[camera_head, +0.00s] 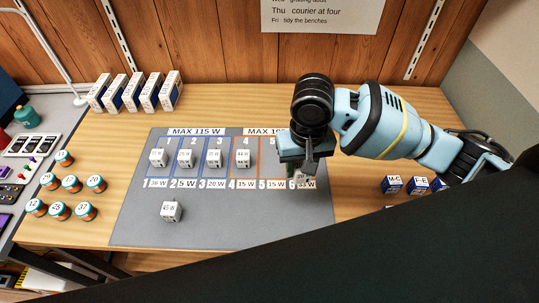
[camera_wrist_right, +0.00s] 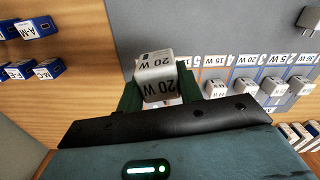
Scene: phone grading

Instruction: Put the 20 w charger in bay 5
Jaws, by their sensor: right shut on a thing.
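My right gripper (camera_head: 306,165) is shut on the white 20 W charger (camera_wrist_right: 155,78). In the right wrist view, the charger sits between the green fingers (camera_wrist_right: 158,90), with "20 W" readable on two faces. In the head view, the gripper is over the right end of the grey mat, near bay 6, and the charger (camera_head: 302,176) is partly hidden below it. Bay 5 (camera_head: 270,163) is just left of the gripper, and its visible part looks empty. I cannot tell whether the charger touches the mat. My left gripper is not in view.
White chargers stand in bay 1 (camera_head: 158,158), bay 2 (camera_head: 186,158), bay 3 (camera_head: 214,158) and bay 4 (camera_head: 243,158). A loose charger (camera_head: 171,211) stands on the front of the mat (camera_head: 230,225). Boxes (camera_head: 391,184) are on the right; orange-and-green jars (camera_head: 85,211) are on the left.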

